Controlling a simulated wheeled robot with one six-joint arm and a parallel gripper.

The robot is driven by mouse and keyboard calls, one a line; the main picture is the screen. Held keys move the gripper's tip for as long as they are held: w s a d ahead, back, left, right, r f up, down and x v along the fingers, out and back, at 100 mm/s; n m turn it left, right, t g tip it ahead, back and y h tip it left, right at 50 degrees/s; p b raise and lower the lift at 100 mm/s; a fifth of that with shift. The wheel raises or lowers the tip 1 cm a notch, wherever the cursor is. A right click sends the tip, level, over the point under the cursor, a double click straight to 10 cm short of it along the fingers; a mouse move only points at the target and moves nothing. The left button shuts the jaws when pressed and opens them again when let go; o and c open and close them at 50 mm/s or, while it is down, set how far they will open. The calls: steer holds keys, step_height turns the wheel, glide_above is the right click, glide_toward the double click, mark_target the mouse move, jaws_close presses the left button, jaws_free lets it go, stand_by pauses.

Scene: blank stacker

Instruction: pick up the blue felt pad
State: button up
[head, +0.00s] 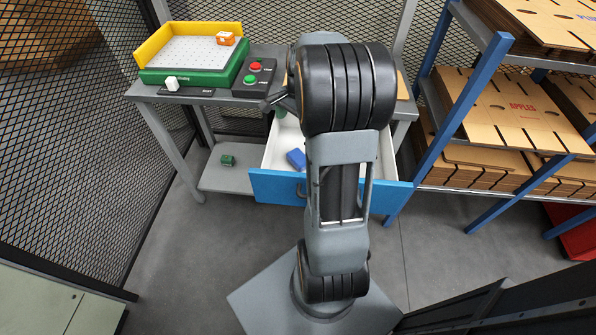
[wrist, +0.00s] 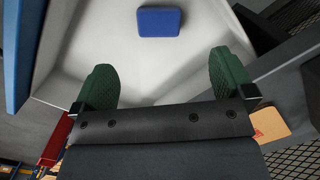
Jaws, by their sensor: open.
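The blue felt pad (head: 297,159) lies in the open white drawer with a blue front (head: 275,187). In the wrist view the pad (wrist: 159,21) is a small blue block with rounded corners on the drawer's white floor (wrist: 90,60), near the top of the picture. My gripper (wrist: 162,75) is open, with its two green-padded fingers apart and nothing between them. The pad is beyond the fingertips, roughly centred between them, and not touched.
A green block (head: 228,160) lies on the lower shelf. Racks of cardboard (head: 510,105) stand at right.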

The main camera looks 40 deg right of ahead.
step_height(320, 180, down, 4)
steer(key=d+m+b, duration=0.1)
steer(key=d+m, duration=0.1)
steer(key=d, duration=0.1)
steer(key=b, duration=0.2)
glide_above(299, 156)
steer(key=f, duration=0.7)
steer(key=shift+d, duration=0.35)
steer(key=shift+a+f+b, duration=0.25)
steer(key=shift+f+b, duration=0.15)
steer(key=shift+f, duration=1.25)
steer(key=shift+a+f+b, duration=0.2)
steer(key=shift+f+b, duration=0.2)
steer(key=shift+f, duration=1.2)
steer(key=c, duration=0.6)
